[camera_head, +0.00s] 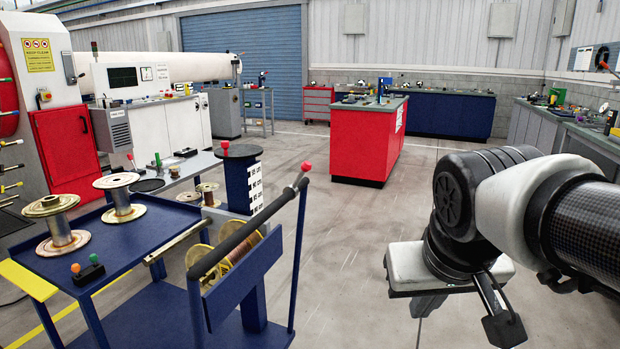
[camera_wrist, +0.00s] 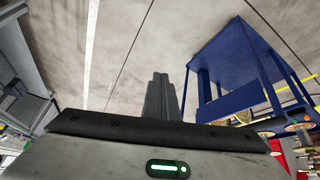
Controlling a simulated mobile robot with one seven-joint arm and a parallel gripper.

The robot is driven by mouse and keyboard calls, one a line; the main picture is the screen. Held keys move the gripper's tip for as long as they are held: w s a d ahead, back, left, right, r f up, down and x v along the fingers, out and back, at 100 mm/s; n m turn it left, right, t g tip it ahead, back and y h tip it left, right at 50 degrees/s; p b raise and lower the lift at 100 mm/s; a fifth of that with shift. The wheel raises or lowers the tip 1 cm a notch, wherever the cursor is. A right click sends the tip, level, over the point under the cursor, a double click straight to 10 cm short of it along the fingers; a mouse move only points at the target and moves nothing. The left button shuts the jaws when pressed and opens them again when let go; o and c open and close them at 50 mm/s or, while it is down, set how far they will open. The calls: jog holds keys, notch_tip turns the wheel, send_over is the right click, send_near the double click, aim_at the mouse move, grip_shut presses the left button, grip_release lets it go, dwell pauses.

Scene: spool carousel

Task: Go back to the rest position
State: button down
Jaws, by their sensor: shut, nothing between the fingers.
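My gripper (camera_head: 428,306) hangs at the lower right in the head view, in front of my black and white arm. It is over bare floor, to the right of the blue cart (camera_head: 150,235) and apart from it. In the wrist view my gripper's fingers (camera_wrist: 160,82) are together with nothing between them. The blue cart also shows there, at the upper right (camera_wrist: 222,60).
Metal spools (camera_head: 58,235) stand on the cart's top, and copper-wound spools (camera_head: 238,252) hang under its black handle bar (camera_head: 245,232). A red cabinet (camera_head: 365,140) stands farther back. Workbenches (camera_head: 575,145) line the right wall. The floor between is clear.

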jog(key=s+a+f, duration=0.2)
jog(key=s+f, duration=0.1)
jog(key=s, duration=0.4)
notch_tip(320, 180, up, 28)
jog(key=w+p, duration=0.1)
jog(key=p, duration=2.6)
jog(key=shift+f+y+p, duration=0.15)
jog(key=shift+y+p, duration=0.25)
